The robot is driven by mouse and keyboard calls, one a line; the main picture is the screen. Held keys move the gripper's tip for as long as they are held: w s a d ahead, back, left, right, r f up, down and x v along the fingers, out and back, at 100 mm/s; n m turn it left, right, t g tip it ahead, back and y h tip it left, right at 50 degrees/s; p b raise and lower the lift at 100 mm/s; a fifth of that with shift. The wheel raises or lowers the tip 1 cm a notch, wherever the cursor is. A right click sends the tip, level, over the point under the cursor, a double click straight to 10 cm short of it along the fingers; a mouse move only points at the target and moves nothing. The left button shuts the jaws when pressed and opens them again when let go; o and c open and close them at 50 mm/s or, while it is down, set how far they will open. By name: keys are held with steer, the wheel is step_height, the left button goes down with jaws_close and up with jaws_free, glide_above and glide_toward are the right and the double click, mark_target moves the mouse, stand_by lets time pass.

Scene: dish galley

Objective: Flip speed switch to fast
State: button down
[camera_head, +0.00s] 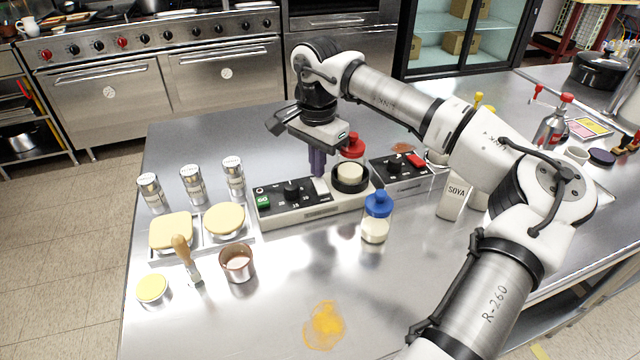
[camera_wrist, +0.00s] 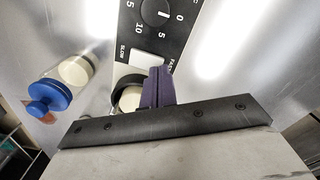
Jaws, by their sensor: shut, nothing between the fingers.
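The speed switch is a white rocker (camera_head: 321,187) on the black panel of a long grey control box (camera_head: 310,211). In the wrist view the white rocker (camera_wrist: 147,60) lies between the labels SLOW and FAST. Which side is pressed down I cannot tell. My gripper (camera_head: 317,174) points down over the rocker, its purple fingers shut together and empty. In the wrist view the fingertips (camera_wrist: 160,70) are at the FAST end and cover part of that label. Whether they touch the rocker is not clear.
The box also has a green GO button (camera_head: 263,202), a black dial (camera_head: 291,190) and a round black holder (camera_head: 350,178). A blue-capped jar (camera_head: 377,218) stands just in front. A second box with a red switch (camera_head: 415,160) is right.

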steer(key=shift+f+b, duration=0.35)
steer(key=shift+f, duration=0.2)
steer(key=shift+r+p, duration=2.5)
steer(key=shift+r, duration=1.05)
